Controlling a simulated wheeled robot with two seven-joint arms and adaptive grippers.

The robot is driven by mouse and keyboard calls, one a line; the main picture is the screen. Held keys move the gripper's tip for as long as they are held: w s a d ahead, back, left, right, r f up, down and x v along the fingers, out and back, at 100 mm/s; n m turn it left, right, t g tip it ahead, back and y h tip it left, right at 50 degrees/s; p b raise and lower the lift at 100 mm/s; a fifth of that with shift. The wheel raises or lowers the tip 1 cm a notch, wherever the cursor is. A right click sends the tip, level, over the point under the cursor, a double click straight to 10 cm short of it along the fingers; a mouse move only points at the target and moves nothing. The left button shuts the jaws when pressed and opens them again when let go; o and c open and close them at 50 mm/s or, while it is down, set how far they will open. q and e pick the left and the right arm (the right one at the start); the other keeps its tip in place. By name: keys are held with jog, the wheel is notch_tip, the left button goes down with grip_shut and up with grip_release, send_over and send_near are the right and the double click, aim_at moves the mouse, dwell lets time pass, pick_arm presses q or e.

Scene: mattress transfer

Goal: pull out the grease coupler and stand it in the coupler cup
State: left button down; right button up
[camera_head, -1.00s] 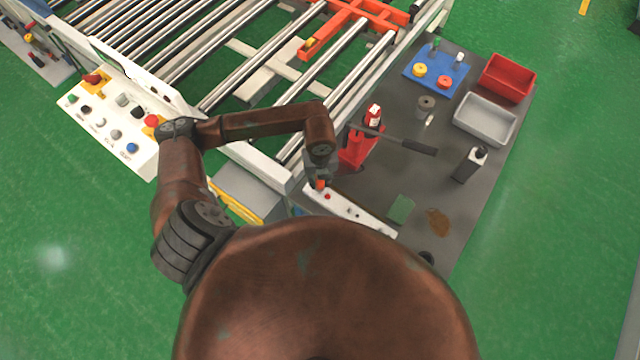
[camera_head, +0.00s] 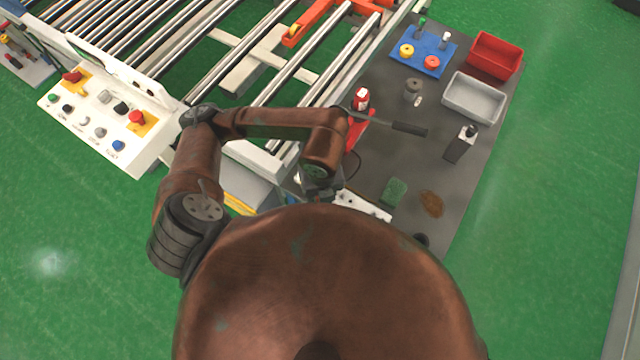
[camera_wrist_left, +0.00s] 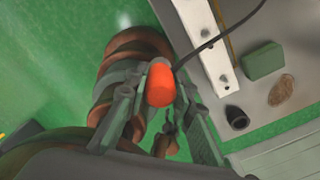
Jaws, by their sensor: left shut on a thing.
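My left gripper (camera_head: 322,188) is near the left end of a white bar with fittings (camera_head: 362,206). In the left wrist view its fingers (camera_wrist_left: 160,78) are shut on the orange-red grease coupler (camera_wrist_left: 160,86). A thin black hose (camera_wrist_left: 221,35) runs up and right from beside the coupler. The coupler appears apart from the white bar, which also shows in the wrist view (camera_wrist_left: 205,42). In the head view the coupler is hidden by my arm. A small dark round cup (camera_head: 421,240), likely the coupler cup, stands beyond the bar's right end; the wrist view shows it too (camera_wrist_left: 237,117). My right gripper is out of view.
A green sponge (camera_head: 394,192) and a brown stain (camera_head: 431,203) lie near the dark cup.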

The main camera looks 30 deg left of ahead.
pick_arm(q)
jog(key=shift+r, duration=0.1)
jog(key=shift+r+p, duration=1.05)
jog(key=shift+r, duration=0.15)
jog(key=shift+r+p, duration=1.9)
jog(key=shift+r, duration=0.55)
